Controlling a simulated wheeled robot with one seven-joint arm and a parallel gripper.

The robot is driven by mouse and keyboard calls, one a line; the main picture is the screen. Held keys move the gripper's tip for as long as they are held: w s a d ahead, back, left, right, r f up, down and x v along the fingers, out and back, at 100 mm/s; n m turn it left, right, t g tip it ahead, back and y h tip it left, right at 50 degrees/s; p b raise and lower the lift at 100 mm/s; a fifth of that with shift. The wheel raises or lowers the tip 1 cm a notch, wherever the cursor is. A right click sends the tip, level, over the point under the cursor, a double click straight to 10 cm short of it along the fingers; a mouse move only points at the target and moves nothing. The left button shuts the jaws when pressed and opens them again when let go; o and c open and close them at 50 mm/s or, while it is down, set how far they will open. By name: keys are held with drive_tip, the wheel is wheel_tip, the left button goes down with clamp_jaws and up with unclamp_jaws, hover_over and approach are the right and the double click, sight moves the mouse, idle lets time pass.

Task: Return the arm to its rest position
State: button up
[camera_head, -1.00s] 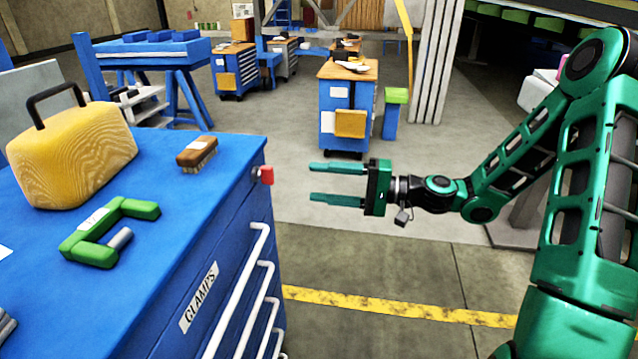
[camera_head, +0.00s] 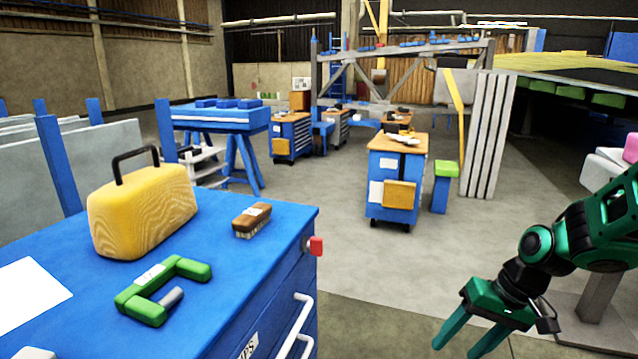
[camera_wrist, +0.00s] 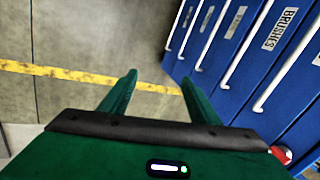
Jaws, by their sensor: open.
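My gripper (camera_head: 462,343) is at the lower right of the head view, its two green fingers pointing down and left. It is open and empty, apart from the blue cabinet and to its right. In the wrist view the fingers (camera_wrist: 158,88) are spread, with bare floor and a yellow floor line between and beyond them. My green arm (camera_head: 590,232) comes in from the right edge, with its elbow bent; the upper part is out of view.
A blue drawer cabinet (camera_head: 275,300) stands left, bearing a yellow case (camera_head: 145,215), a brush (camera_head: 252,220) and a green clamp (camera_head: 150,305). Its drawer handles show in the wrist view (camera_wrist: 235,58). A blue cart (camera_head: 392,200) stands farther back. Open floor lies between.

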drive_tip(key=s+d+r+m+h, duration=0.2)
drive_tip(key=s+d+r, duration=0.2)
drive_tip(key=s, duration=0.5)
drive_tip(key=s+d+r+m+g+h, duration=0.1)
drive_tip(key=s+d+r, duration=0.3)
drive_tip(key=s+d, duration=0.4)
drive_tip(key=shift+s+d+m+h, duration=0.3)
drive_tip(key=shift+s+m+h, duration=0.1)
drive_tip(key=shift+m, duration=0.5)
drive_tip(key=shift+w+f, duration=0.2)
drive_tip(key=shift+w, duration=0.45)
